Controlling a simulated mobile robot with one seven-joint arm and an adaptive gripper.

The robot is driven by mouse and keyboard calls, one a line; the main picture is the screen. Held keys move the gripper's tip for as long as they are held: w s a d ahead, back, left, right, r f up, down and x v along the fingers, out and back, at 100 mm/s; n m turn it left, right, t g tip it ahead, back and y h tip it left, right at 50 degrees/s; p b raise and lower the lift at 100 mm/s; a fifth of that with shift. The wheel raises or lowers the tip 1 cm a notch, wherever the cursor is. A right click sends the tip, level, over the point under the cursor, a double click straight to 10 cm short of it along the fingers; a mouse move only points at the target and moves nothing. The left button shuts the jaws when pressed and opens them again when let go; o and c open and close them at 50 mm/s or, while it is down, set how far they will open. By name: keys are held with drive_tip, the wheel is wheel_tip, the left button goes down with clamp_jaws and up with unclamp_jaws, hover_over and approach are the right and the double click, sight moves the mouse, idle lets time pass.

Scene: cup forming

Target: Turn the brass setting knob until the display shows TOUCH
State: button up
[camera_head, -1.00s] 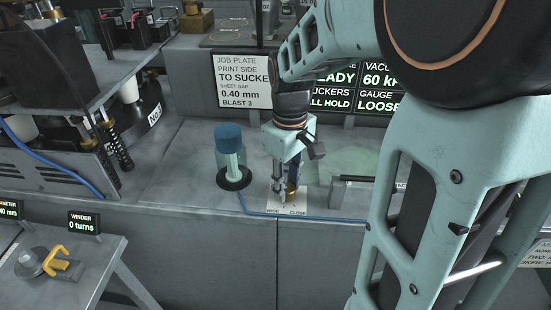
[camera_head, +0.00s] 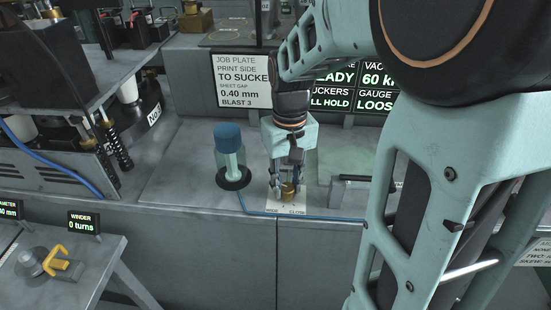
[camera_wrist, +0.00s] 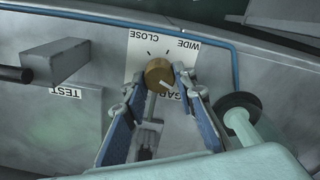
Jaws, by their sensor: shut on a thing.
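The brass setting knob (camera_wrist: 159,74) sits on a white label plate marked WIDE and CLOSE (camera_wrist: 139,50) in the wrist view. In the head view the knob (camera_head: 289,190) is partly hidden by my fingers. My gripper (camera_wrist: 160,84) is shut on the knob, one finger on each side. In the head view my gripper (camera_head: 284,182) points down at the plate. The display (camera_head: 377,94) on the back panel reads GAUGE and LOOS, with its right end hidden by my arm.
A blue cable (camera_head: 330,217) runs along the front edge. A block with a dark handle (camera_wrist: 55,60) and a TEST label are on the other side. A job plate sign (camera_head: 243,82) stands behind.

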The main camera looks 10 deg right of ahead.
sight(287, 185)
drive_tip(key=shift+m, duration=1.1)
drive_tip(key=o, duration=1.2)
drive_tip(key=shift+c, duration=0.2)
drive_tip(key=shift+r, duration=0.1)
wheel_tip(287, 185, up, 12)
drive_tip(key=shift+w+d, duration=0.1)
